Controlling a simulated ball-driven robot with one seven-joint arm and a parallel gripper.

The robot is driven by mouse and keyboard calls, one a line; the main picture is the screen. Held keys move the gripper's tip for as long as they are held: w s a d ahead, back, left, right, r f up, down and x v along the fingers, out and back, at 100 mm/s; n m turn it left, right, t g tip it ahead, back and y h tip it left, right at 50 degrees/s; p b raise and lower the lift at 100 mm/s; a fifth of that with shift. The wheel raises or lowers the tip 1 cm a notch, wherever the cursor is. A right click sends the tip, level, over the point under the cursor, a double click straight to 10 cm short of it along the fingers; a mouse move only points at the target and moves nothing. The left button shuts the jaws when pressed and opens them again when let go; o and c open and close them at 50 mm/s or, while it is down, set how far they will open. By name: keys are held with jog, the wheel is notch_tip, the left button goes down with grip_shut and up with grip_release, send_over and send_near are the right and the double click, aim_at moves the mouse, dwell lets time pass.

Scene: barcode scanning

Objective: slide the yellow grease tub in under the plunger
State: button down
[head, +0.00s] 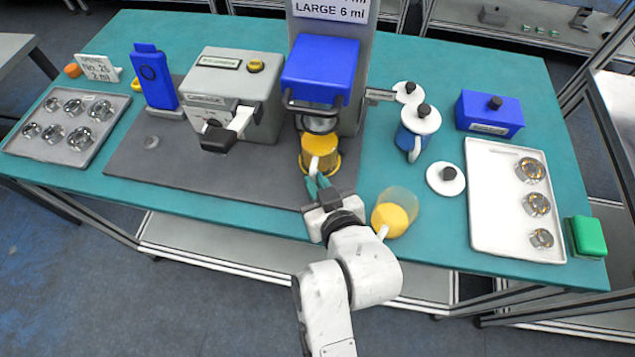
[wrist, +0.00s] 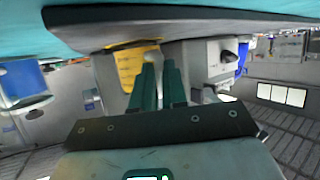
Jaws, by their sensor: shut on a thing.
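The yellow grease tub (head: 320,145) stands on the dark base plate, below the blue press head (head: 320,72). The round metal plunger (head: 318,124) shows just above the tub's back rim. I cannot tell if the tub is exactly centred under it. My gripper (head: 317,184) reaches in from the front, with its green fingers shut on the pale handle at the tub's near side. In the wrist view, which is upside down, the yellow tub (wrist: 136,64) lies just beyond the fingers (wrist: 160,82); the grip itself is partly hidden.
A clear jug with yellow contents (head: 392,214) stands close right of my gripper. A blue cup (head: 410,140), a white lid (head: 446,179) and a white tray (head: 500,240) are further right.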

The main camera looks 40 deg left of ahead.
dwell(0.9)
jog(key=c, duration=1.1)
grip_release()
jog(key=shift+f, duration=0.1)
jog(key=b+v, duration=0.1)
jog(key=v, duration=1)
jog(key=shift+a, duration=0.1)
